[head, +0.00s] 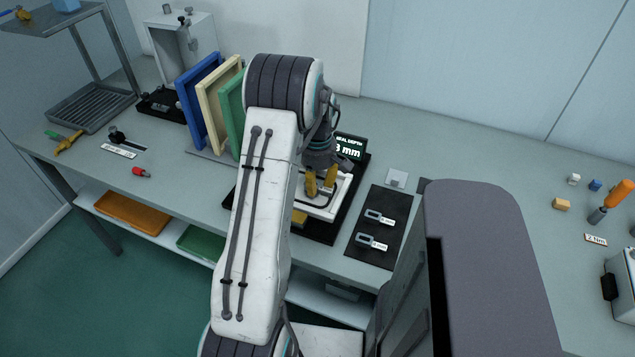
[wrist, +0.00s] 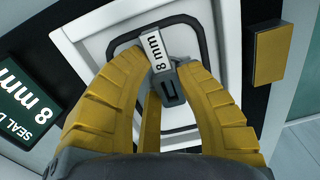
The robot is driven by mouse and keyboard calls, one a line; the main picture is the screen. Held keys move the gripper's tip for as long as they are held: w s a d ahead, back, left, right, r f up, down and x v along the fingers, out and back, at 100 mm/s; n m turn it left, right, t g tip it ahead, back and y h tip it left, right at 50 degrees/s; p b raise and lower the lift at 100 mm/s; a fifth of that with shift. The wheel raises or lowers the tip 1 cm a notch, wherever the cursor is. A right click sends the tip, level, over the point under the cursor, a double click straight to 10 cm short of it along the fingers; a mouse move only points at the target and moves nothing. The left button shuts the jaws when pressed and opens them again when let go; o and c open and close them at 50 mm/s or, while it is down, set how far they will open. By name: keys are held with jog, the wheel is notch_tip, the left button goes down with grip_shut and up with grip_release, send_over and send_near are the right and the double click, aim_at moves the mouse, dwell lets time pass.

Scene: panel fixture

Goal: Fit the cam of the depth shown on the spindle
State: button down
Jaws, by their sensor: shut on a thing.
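The sign (head: 348,148) reads seal depth 8 mm; it also shows at the left of the wrist view (wrist: 24,98). My gripper (wrist: 158,76) has its yellow fingers closed on a dark grey cam (wrist: 170,90) with a white label reading 8 mm. It holds the cam over the white panel (wrist: 100,22) with a black rounded seal outline. The head view shows my gripper (head: 320,186) low over this panel. The spindle is not distinguishable, and I cannot tell whether the cam touches it. Two other labelled cams (head: 375,216) (head: 372,241) lie on a black mat (head: 364,257).
A yellow block (wrist: 270,54) sits at the panel frame's side. Blue (head: 188,92), cream (head: 208,100) and green (head: 232,112) panels stand left of my arm. An orange-handled tool (head: 619,193) and small blocks lie at the far right. Bench space left of the panels is partly clear.

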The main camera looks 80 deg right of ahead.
aim_at(318, 183)
jog(key=shift+f, duration=0.15)
jog(key=c, duration=0.9)
grip_release()
notch_tip(318, 183, up, 12)
jog(key=shift+d+r, duration=0.1)
dwell(0.4)
